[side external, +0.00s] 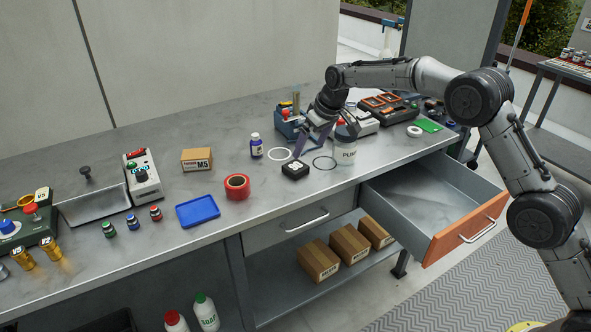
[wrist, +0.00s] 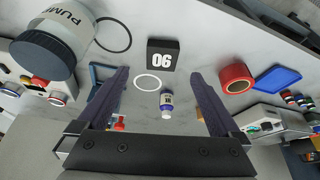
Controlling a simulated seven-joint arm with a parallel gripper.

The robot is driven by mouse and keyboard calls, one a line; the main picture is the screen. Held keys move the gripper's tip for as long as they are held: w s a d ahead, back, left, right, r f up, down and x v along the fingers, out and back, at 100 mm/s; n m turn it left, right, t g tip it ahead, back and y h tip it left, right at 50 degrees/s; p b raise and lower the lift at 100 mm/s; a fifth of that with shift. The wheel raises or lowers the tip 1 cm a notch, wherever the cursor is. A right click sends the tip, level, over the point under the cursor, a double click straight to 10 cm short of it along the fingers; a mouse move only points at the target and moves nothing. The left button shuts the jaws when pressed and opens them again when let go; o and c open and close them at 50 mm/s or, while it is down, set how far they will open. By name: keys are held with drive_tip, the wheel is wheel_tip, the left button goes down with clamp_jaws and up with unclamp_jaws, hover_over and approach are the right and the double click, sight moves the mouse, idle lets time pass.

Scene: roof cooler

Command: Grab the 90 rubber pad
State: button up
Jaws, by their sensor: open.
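The 90 rubber pad (side external: 295,171) is a small black block on the grey worktop near its front edge. In the wrist view the pad (wrist: 162,52) shows a white number on its face, upside down there, just beyond the fingertips and between their lines. My gripper (side external: 312,145) hangs above the worktop behind the pad, tilted, with its dark purple fingers apart. In the wrist view my gripper (wrist: 160,73) is wide open with nothing between its fingers, and it does not touch the pad.
A white ring (side external: 279,154), a black ring (side external: 324,163) and a pump bottle (side external: 345,150) lie or stand close to the pad. A purple-labelled bottle (side external: 256,146) and red tape roll (side external: 237,187) stand left. An orange-fronted drawer (side external: 470,222) is open at right.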

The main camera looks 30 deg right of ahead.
hover_over(299, 168)
drive_tip(key=s, duration=0.2)
drive_tip(key=f, duration=0.2)
drive_tip(key=d+f, duration=0.1)
drive_tip(key=f, duration=0.1)
drive_tip(key=shift+s, duration=0.1)
drive_tip(key=shift+a+x, duration=0.15)
drive_tip(key=shift+x, duration=1.2)
drive_tip(key=shift+a+x, duration=0.1)
drive_tip(key=shift+x, duration=1.25)
drive_tip(key=c, duration=1.4)
drive_tip(key=shift+r, duration=0.1)
